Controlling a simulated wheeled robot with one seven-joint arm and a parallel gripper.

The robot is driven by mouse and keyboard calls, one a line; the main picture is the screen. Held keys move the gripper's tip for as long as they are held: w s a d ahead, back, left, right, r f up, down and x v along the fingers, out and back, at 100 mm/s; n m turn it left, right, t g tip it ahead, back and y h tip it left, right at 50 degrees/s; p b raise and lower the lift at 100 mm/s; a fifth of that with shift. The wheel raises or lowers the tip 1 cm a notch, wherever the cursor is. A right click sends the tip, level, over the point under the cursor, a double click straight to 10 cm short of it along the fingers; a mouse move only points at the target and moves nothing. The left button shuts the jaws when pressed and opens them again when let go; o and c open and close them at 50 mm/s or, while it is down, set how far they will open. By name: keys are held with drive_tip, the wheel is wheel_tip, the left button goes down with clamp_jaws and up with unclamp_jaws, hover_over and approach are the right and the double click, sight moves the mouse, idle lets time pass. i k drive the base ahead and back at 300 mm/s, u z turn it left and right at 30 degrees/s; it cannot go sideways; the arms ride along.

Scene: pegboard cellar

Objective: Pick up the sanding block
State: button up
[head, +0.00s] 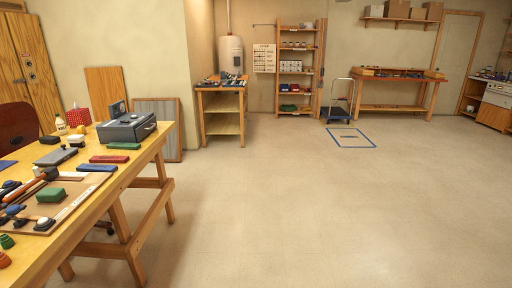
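Several block-shaped things lie on the wooden workbench (150,148) at the left, and I cannot tell for sure which is the sanding block. A short green block (51,195) lies on a brown board (77,188) near the front. A flat grey block (56,157) lies farther back. A blue bar (97,167), a red bar (109,159) and a green bar (123,146) lie along the right side of the bench top. My gripper is not in view.
A grey metal box (127,127) stands at the bench's far end. A hammer (30,186) and small knobs crowd the near left. The floor (300,210) right of the bench is clear.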

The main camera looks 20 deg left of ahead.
sight(50, 195)
drive_tip(key=u, duration=0.15)
drive_tip(key=i, duration=1.2)
drive_tip(key=u, duration=0.55)
drive_tip(key=i, duration=1.1)
drive_tip(key=u, duration=1.25)
drive_tip(key=i, duration=0.85)
drive_tip(key=u, duration=0.9)
drive_tip(key=i, duration=0.55)
drive_tip(key=u, duration=0.2)
